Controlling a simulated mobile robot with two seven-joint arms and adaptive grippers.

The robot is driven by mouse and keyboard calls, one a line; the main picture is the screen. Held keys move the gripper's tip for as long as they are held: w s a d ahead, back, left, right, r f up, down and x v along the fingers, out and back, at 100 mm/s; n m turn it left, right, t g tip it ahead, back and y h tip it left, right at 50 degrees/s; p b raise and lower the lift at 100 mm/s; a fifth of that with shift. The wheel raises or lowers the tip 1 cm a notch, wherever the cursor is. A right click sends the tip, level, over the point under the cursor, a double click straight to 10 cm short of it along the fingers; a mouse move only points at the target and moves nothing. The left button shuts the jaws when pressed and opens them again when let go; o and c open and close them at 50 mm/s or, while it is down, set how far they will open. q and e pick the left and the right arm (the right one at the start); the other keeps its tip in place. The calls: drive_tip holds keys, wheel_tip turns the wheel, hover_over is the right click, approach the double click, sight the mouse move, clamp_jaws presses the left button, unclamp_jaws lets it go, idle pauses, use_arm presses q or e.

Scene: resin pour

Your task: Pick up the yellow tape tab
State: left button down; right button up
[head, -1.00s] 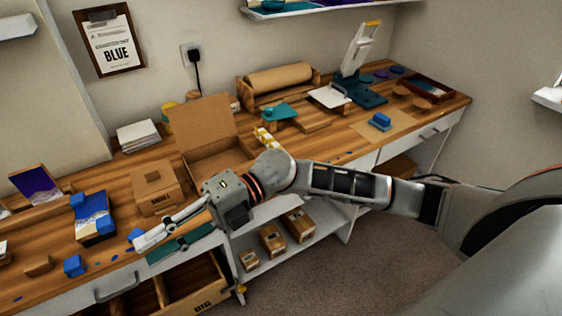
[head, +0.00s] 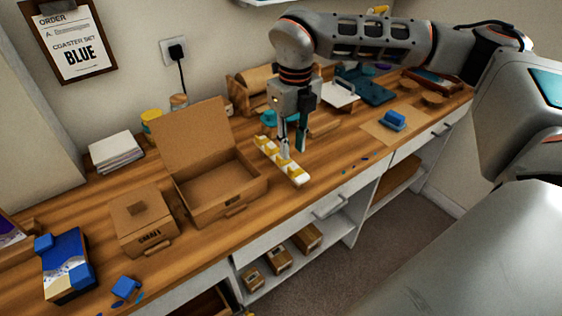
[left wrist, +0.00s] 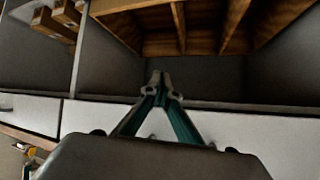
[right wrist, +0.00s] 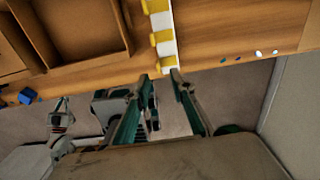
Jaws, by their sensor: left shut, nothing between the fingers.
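Several yellow tape tabs (head: 263,141) sit on a white strip (head: 302,179) lying on the wooden bench. The tabs also show at the top of the right wrist view (right wrist: 160,37). My right gripper (head: 293,152) points down at the strip, close above or beside its middle; I cannot tell whether it touches. In the right wrist view my right gripper (right wrist: 159,76) has its fingers apart, with the strip's end just beyond the gap and nothing held.
An open cardboard box (head: 225,183) stands left of the strip, with a small closed box (head: 143,221) beside it. Bare bench lies just right of the strip, with small coloured specks.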

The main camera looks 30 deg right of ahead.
sight(291, 169)
drive_tip(key=f, duration=0.3)
drive_tip(key=shift+s, duration=0.2)
drive_tip(key=shift+w+a+f, duration=0.1)
drive_tip(key=shift+f, duration=1.05)
drive_tip(key=shift+a+f, duration=0.1)
drive_tip(key=shift+f, duration=1)
clamp_jaws()
